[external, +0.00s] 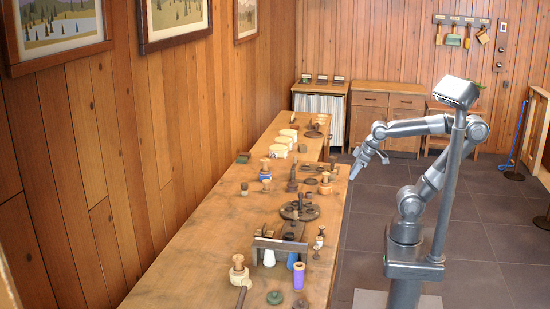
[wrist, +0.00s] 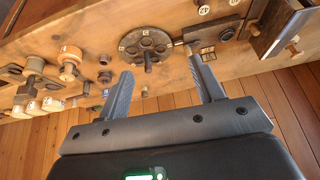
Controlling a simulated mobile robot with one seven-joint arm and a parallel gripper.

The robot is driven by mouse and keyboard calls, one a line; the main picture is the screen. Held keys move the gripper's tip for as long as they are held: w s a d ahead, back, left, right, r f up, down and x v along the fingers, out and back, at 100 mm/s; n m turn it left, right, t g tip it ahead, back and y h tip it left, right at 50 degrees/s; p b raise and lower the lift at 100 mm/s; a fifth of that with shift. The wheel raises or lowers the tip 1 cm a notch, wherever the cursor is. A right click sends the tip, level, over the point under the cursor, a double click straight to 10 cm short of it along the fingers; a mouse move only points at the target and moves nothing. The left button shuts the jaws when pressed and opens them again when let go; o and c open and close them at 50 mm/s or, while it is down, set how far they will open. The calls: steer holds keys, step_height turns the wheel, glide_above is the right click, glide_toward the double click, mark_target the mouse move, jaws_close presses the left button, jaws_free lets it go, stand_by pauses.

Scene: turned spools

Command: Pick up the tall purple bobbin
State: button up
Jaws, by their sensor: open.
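The tall purple bobbin (external: 298,276) stands upright near the front right edge of the long wooden table in the external view. Its top looks brownish. I cannot make it out in the wrist view. My gripper (external: 368,170) is beyond the table's right edge, above the floor, farther back than the bobbin and well apart from it. In the wrist view my gripper (wrist: 159,74) has its two fingers spread with nothing between them.
A round dark holed disc (wrist: 133,43) with an upright post lies on the table (external: 195,285). A rack (external: 278,244) holding white and blue pieces stands just behind the bobbin.

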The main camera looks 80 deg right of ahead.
steer(key=w+a+r+g+y, duration=0.1)
steer(key=w+a+r+g, duration=0.15)
steer(key=w+a, duration=0.85)
steer(key=m+g+h, duration=0.1)
steer(key=m+g, duration=0.1)
steer(key=g, duration=0.1)
glide_toward(299, 276)
steer(key=d, duration=0.2)
steer(key=f, duration=0.5)
steer(key=shift+a+f, duration=0.3)
steer(key=shift+a, duration=0.1)
steer(key=shift+w+d+f, duration=0.1)
steer(key=shift+d+f, duration=0.05)
steer(key=shift+f, duration=1.35)
steer(key=shift+w+d+f, duration=0.1)
steer(key=shift+f, duration=1.4)
steer(key=shift+c, duration=0.2)
steer(key=c, duration=1)
